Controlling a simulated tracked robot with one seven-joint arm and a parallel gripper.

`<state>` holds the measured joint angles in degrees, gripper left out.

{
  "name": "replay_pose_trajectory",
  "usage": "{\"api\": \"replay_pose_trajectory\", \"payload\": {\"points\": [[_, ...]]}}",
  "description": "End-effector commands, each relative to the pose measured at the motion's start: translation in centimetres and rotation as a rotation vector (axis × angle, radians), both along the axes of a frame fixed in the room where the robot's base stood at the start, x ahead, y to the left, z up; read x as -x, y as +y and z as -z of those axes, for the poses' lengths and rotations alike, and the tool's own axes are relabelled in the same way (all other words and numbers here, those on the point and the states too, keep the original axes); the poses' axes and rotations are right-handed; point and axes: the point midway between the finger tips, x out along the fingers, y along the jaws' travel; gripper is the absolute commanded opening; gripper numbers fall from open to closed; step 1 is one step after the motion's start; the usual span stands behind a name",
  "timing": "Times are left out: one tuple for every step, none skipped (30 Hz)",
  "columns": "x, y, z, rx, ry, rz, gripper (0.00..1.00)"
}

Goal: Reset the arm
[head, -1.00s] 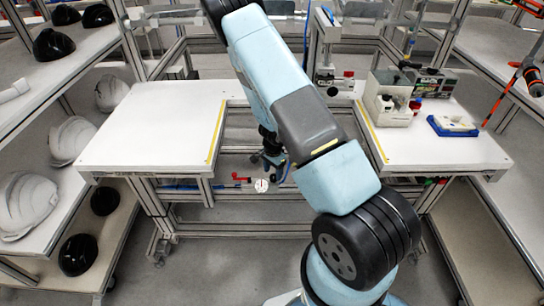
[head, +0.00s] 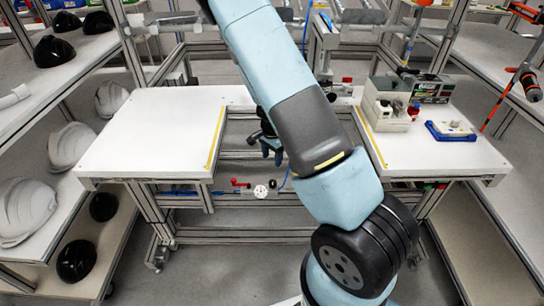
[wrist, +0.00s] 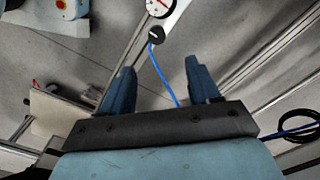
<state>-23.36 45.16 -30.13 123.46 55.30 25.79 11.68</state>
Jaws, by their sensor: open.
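My gripper (wrist: 162,90) is open and empty in the wrist view, its two blue fingers apart with grey floor beyond them. In the head view my gripper (head: 272,152) shows small and partly hidden behind my arm, in the gap between the two white worktops. My arm (head: 290,100) reaches up from the lower right, and its upper part leaves the top of the picture.
A white worktop (head: 150,135) is on the left. The right worktop (head: 440,152) carries a white fixture (head: 388,108) and a blue tray (head: 452,129). Shelves on the left hold white helmet shells (head: 24,208) and black ones (head: 77,256). A gauge (head: 261,191) sits below the gap.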

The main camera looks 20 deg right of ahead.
Motion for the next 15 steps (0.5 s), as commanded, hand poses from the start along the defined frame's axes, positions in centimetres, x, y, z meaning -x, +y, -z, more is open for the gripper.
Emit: {"api": "replay_pose_trajectory", "payload": {"points": [[0.0,0.0,0.0,0.000,0.000,0.000,0.61],[0.0,0.0,0.0,0.000,0.000,0.000,0.61],[0.0,0.0,0.0,0.000,0.000,0.000,0.61],[0.0,0.0,0.0,0.000,0.000,0.000,0.61],[0.0,0.0,0.0,0.000,0.000,0.000,0.61],[0.0,0.0,0.0,0.000,0.000,0.000,0.61],[0.0,0.0,0.0,0.000,0.000,0.000,0.61],[0.0,0.0,0.0,0.000,-0.001,0.000,0.61],[0.0,0.1,-0.1,-0.002,-0.001,-0.002,0.61],[0.0,0.1,-0.3,-0.005,-0.003,-0.004,0.61],[-0.1,0.2,-0.6,-0.009,-0.005,-0.007,0.61],[-0.1,0.4,-1.1,-0.017,-0.009,-0.013,0.61],[-0.1,0.5,-1.5,-0.025,-0.012,-0.020,0.61],[-0.1,0.7,-2.1,-0.034,-0.015,-0.029,0.61],[-0.1,1.0,-3.0,-0.048,-0.023,-0.042,0.61]]}}
